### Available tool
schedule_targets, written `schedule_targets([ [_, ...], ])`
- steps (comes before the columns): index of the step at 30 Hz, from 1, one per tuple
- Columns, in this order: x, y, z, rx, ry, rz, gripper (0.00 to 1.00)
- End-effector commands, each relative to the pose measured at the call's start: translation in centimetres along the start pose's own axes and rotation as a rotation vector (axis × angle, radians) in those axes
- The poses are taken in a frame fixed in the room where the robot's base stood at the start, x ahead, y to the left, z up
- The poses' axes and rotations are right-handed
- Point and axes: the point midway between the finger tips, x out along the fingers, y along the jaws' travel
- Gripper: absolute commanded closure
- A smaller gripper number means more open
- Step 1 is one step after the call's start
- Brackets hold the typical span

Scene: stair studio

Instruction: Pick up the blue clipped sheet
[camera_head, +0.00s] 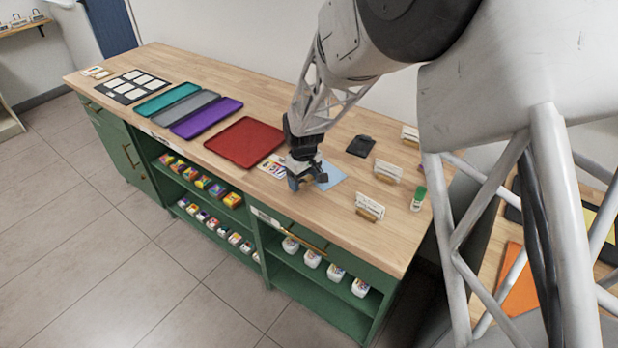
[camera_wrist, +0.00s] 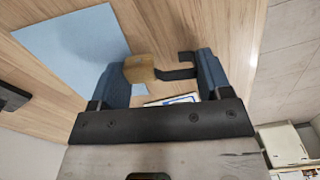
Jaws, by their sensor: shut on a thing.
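The light blue sheet (camera_head: 328,176) lies on the wooden counter, partly hidden by my gripper (camera_head: 307,181). In the wrist view the sheet (camera_wrist: 72,45) spreads at the upper left, flat or nearly flat over the wood. A tan block (camera_wrist: 139,68), seemingly its clip, sits at the sheet's corner between my blue fingers. My gripper (camera_wrist: 160,70) is shut on this block, with a black piece against its right side. I cannot tell whether the sheet is lifted off the counter.
Printed cards (camera_head: 271,167) lie just left of my gripper. A red tray (camera_head: 245,142) and a purple tray (camera_head: 207,117) lie farther left. A black clipboard-like item (camera_head: 360,146), card holders (camera_head: 370,206) and a green-and-white tube (camera_head: 418,200) stand to the right. The counter's front edge is close.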

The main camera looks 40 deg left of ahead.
Motion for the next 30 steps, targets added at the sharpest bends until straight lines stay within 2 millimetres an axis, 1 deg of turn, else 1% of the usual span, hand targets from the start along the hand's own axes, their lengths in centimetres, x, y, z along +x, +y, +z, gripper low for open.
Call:
schedule_targets([
  [5,-1.1,0.0,-0.1,0.0,0.002,0.001,0.5],
  [8,-2.2,0.0,-0.1,0.0,0.002,0.001,0.5],
  [18,-7.3,0.0,0.0,0.0,0.002,0.001,0.5],
  [21,-8.4,0.0,0.0,0.0,0.002,0.001,0.5],
  [25,-9.4,0.0,0.0,0.0,0.0,0.0,0.5],
  [30,-9.9,0.0,0.0,0.0,0.0,0.0,0.5],
])
